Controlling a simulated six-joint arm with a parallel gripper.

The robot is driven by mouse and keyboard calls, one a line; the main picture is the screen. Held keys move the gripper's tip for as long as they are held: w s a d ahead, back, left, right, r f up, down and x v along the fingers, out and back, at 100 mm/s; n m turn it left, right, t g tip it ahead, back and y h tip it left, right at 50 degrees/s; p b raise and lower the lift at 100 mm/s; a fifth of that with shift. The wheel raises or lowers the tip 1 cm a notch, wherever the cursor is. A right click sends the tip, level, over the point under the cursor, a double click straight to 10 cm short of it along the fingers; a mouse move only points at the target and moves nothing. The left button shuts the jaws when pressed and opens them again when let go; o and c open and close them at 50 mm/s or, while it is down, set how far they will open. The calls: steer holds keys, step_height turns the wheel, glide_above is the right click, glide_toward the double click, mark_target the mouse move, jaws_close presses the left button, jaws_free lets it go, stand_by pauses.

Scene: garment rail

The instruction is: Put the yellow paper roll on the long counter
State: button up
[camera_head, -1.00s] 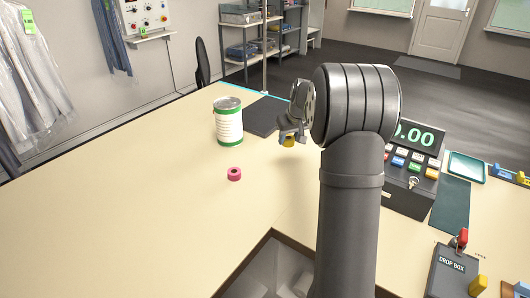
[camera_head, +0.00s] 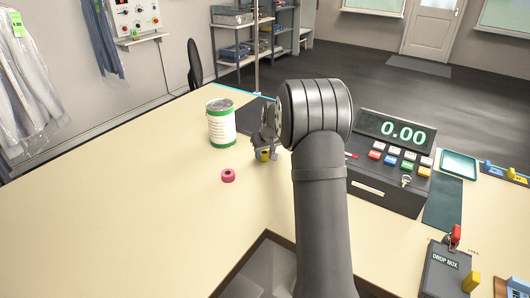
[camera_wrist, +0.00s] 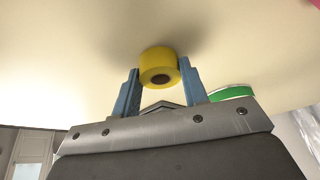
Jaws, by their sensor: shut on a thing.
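The yellow paper roll (camera_wrist: 158,62) is between the two blue fingers of my gripper (camera_wrist: 160,85) in the wrist view, with its dark core facing the camera. My gripper is shut on it. I cannot tell whether the roll touches the counter top. My arm hides part of the counter to the right.
A pink roll (camera_head: 228,175) and a white and green tin (camera_head: 221,123) stand on the counter left of my gripper. A cash register (camera_head: 390,160), a teal tray (camera_head: 459,165) and a drop box (camera_head: 444,272) are to the right. The counter's left part is clear.

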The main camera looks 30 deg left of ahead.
mark_target(265, 153)
steer(key=shift+f, duration=0.1)
steer(key=o, duration=1)
steer(key=shift+c, duration=0.2)
steer(key=v, duration=1.2)
steer(key=shift+w+a, duration=0.1)
steer(key=x, duration=1.2)
steer(key=shift+f, duration=0.25)
step_height(265, 153, up, 3)
steer(key=shift+r, duration=0.7)
